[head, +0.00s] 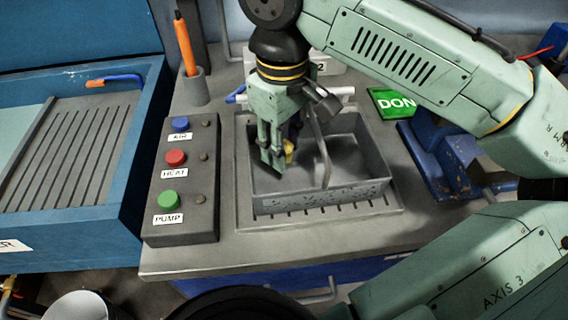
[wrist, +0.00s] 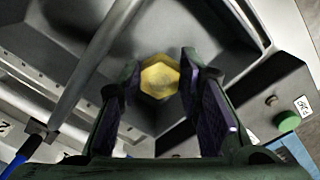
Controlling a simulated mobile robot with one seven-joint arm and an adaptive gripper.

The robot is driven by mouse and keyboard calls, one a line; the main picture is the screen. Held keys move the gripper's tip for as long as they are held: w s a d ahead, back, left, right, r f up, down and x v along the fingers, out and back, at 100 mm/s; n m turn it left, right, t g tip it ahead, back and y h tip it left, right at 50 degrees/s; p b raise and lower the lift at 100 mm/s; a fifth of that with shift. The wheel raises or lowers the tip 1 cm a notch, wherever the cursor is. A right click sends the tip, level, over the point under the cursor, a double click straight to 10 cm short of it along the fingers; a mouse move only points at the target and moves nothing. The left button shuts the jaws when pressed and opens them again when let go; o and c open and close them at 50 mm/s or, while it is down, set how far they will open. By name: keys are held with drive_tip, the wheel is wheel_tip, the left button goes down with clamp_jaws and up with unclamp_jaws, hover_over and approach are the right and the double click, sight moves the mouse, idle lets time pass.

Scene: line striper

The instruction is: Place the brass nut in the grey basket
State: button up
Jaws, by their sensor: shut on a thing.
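The brass nut (wrist: 160,77) shows in the wrist view as a yellow hexagon between the two fingers of my gripper (wrist: 158,85). In the head view the nut (head: 289,148) is a small yellow patch, partly hidden by the fingers. My gripper (head: 274,160) is shut on the nut and points down inside the left part of the grey basket (head: 320,197). The basket has a raised handle and sits on the grey bench top. The nut is above the basket floor; the exact gap cannot be told.
A control box (head: 187,190) with blue, red and green buttons stands left of the basket. A grey cup with an orange pen (head: 187,45) is behind it. A green sign (head: 392,103) and a blue metal part (head: 440,155) are at the right. The basket's handle (head: 320,150) rises beside my gripper.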

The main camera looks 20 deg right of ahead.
drive_tip(key=shift+f+b, duration=1.9)
drive_tip(key=shift+f, duration=0.25)
drive_tip(key=o, duration=1.2)
drive_tip(key=shift+r, duration=0.1)
wheel_tip(320, 180, up, 12)
drive_tip(key=shift+r, duration=0.2)
drive_tip(key=shift+a, duration=0.1)
